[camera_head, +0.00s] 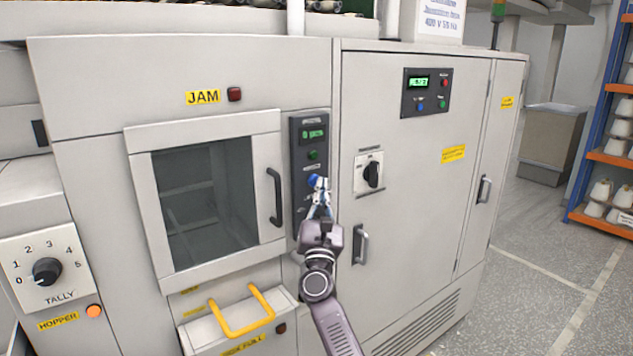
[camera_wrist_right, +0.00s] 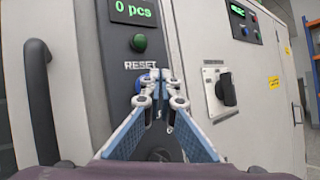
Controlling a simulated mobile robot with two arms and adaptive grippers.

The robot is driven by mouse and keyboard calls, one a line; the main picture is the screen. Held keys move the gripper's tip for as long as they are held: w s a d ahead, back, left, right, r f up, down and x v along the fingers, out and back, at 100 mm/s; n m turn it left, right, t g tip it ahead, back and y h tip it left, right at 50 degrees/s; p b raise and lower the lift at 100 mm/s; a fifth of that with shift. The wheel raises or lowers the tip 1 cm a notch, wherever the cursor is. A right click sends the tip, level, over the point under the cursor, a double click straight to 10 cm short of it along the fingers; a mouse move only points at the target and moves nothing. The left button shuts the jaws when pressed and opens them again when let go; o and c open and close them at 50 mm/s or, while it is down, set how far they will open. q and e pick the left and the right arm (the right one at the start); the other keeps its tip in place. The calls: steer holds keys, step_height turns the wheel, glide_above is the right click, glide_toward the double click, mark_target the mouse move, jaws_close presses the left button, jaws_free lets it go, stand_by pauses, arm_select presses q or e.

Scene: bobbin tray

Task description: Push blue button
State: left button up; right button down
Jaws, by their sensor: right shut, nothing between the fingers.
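A blue button (camera_head: 315,180) sits on the narrow dark control panel (camera_head: 298,200) to the right of the windowed door. My right gripper (camera_head: 320,190) is shut and empty, with its fingertips right at this button. In the right wrist view, blue of the button (camera_wrist_right: 141,84) shows behind the fingertips (camera_wrist_right: 154,76), below the word RESET. The fingers hide part of it, so I cannot tell whether they touch it or whether it is pressed in. My left gripper is not in view.
Above it are a green button (camera_head: 313,155) and a green counter display (camera_wrist_right: 133,11). A dark door handle (camera_head: 274,197) stands out at left, a black rotary switch (camera_head: 372,174) at right. Another dark panel (camera_head: 410,108) has small coloured buttons, one blue.

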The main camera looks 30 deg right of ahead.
steer(key=shift+s, duration=0.4)
steer(key=s, duration=0.1)
steer(key=s+p, duration=0.1)
steer(key=s, duration=0.1)
steer(key=s+p, duration=0.1)
steer(key=s, duration=0.1)
steer(key=shift+d, duration=0.25)
stand_by(0.7)
